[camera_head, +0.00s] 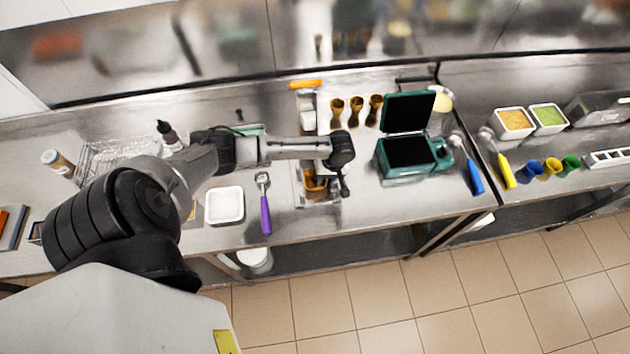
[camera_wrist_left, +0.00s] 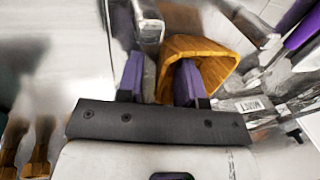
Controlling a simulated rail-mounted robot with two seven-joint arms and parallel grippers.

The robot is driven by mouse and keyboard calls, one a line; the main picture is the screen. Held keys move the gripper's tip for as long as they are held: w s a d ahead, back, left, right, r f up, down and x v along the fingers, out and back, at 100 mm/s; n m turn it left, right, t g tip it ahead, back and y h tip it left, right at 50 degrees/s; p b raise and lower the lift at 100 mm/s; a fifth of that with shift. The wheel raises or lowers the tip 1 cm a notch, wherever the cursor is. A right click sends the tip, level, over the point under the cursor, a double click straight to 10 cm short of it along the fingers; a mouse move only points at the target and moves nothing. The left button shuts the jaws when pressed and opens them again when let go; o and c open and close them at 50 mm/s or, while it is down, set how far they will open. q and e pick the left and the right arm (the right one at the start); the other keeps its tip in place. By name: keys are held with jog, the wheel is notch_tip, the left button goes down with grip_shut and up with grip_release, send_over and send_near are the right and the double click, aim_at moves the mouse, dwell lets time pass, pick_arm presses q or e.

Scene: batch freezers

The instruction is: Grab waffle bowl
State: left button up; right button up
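The waffle bowl (camera_head: 315,184) is golden brown and sits in a narrow holder (camera_head: 321,199) near the front of the counter. It also shows in the left wrist view (camera_wrist_left: 212,48) as a wide orange-brown rim with an open mouth. My left gripper (camera_head: 344,188) is over the holder, just right of the bowl in the head view. In the wrist view its two purple fingers (camera_wrist_left: 160,66) stand apart, one outside the bowl wall and one at its mouth. Whether either touches the wall cannot be told. My right gripper is out of view.
Waffle cones (camera_head: 355,111) stand behind the holder. A teal waffle iron (camera_head: 409,153) with its lid up is close on the right. A purple-handled scoop (camera_head: 265,209) and a white tub (camera_head: 225,206) lie left of the holder. Bare counter shows in front of the iron.

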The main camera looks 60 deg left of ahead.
pick_arm(q)
jog(key=shift+f, duration=0.1)
grip_shut()
dwell(0.6)
